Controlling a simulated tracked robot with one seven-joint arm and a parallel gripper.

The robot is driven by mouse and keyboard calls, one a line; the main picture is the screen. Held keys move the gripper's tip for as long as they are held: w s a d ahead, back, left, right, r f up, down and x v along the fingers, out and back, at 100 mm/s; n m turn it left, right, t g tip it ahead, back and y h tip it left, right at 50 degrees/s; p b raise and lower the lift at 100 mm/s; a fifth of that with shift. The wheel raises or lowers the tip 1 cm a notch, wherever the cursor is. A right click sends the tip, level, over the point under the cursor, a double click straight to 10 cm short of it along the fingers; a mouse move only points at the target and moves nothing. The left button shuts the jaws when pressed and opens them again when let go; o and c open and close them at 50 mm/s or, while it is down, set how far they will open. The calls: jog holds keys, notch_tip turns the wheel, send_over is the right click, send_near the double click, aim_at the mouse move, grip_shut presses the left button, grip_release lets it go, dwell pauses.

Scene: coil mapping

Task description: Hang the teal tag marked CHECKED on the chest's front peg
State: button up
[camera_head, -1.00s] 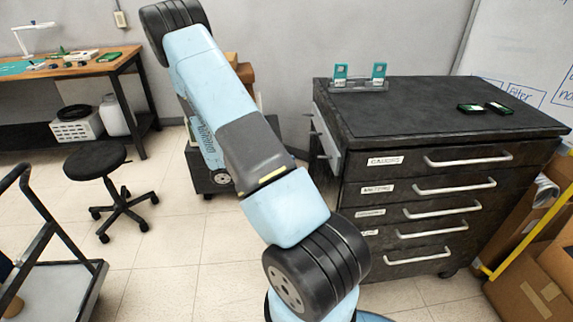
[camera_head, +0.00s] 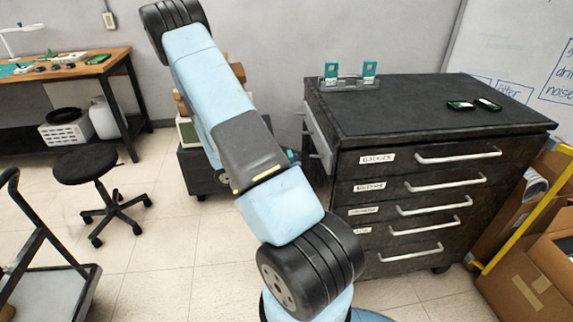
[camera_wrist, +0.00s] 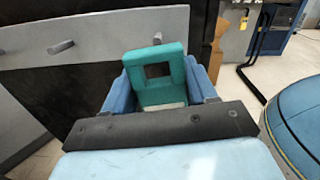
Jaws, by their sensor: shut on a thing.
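The wrist view shows my gripper (camera_wrist: 160,92) with its blue fingers shut on a teal tag (camera_wrist: 158,56). The tag stands up between the fingers, with a square opening in its upper part. No lettering on it can be read. Beyond it is a grey panel (camera_wrist: 100,40) with a short grey peg (camera_wrist: 61,47), left of the tag and apart from it. In the head view the panel (camera_head: 318,135) is on the left side of the dark chest (camera_head: 420,120), with small pegs (camera_head: 302,130). My arm hides the gripper there; a teal bit (camera_head: 291,156) shows beside the arm.
Two teal tags (camera_head: 331,72) (camera_head: 370,70) stand in a grey holder (camera_head: 350,85) on the chest top. Two dark green-edged items (camera_head: 474,104) lie at its right. A black stool (camera_head: 88,165), a trolley (camera_head: 60,280) and cardboard boxes (camera_head: 530,280) stand around.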

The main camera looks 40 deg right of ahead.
jog(key=shift+x, duration=1.95)
jog(key=shift+s+d+r, duration=0.1)
jog(key=shift+s+d, duration=0.05)
dwell(0.5)
